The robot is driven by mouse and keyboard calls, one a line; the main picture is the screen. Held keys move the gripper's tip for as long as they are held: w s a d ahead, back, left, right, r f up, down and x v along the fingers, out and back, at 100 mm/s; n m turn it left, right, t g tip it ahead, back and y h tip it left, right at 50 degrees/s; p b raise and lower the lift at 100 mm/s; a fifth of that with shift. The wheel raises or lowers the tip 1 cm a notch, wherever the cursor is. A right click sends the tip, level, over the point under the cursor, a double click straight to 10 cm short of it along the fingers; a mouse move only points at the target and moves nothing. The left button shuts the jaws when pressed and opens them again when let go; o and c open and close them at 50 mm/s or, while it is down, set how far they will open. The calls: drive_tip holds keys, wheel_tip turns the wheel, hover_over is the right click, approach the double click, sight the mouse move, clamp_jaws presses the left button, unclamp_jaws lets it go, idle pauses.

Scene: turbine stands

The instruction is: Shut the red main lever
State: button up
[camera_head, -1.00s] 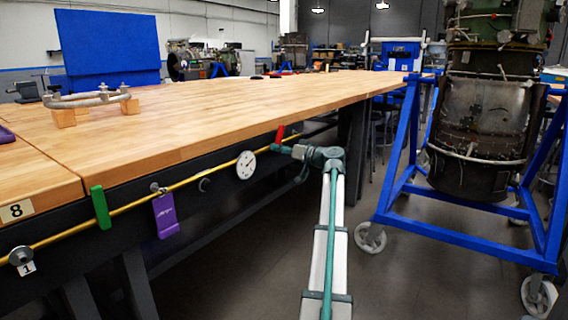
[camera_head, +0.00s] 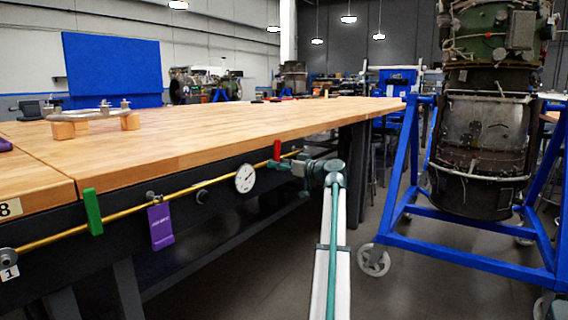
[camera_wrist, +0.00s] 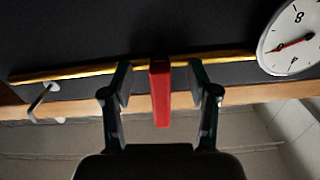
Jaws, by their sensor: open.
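The red main lever (camera_head: 277,150) stands on the yellow pipe along the bench front, just right of the white dial gauge (camera_head: 244,178). In the wrist view the lever (camera_wrist: 159,92) sits between my fingers, with a gap visible on each side. My gripper (camera_wrist: 159,82) is open around it. In the head view my gripper (camera_head: 284,166) is at the lever and hides its lower part. The yellow pipe (camera_wrist: 90,71) passes behind the fingers in the wrist view, and the gauge (camera_wrist: 292,38) is at upper right.
A green lever (camera_head: 92,212) and a purple tag-like lever (camera_head: 160,226) are farther left on the pipe (camera_head: 125,219). The wooden bench top (camera_head: 210,133) overhangs the pipe. A blue wheeled stand (camera_head: 470,222) holds an engine at right. Open floor lies between.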

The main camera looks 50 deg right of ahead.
drive_tip(key=shift+s, duration=0.15)
drive_tip(key=shift+s+d, duration=0.15)
drive_tip(key=shift+s, duration=2.25)
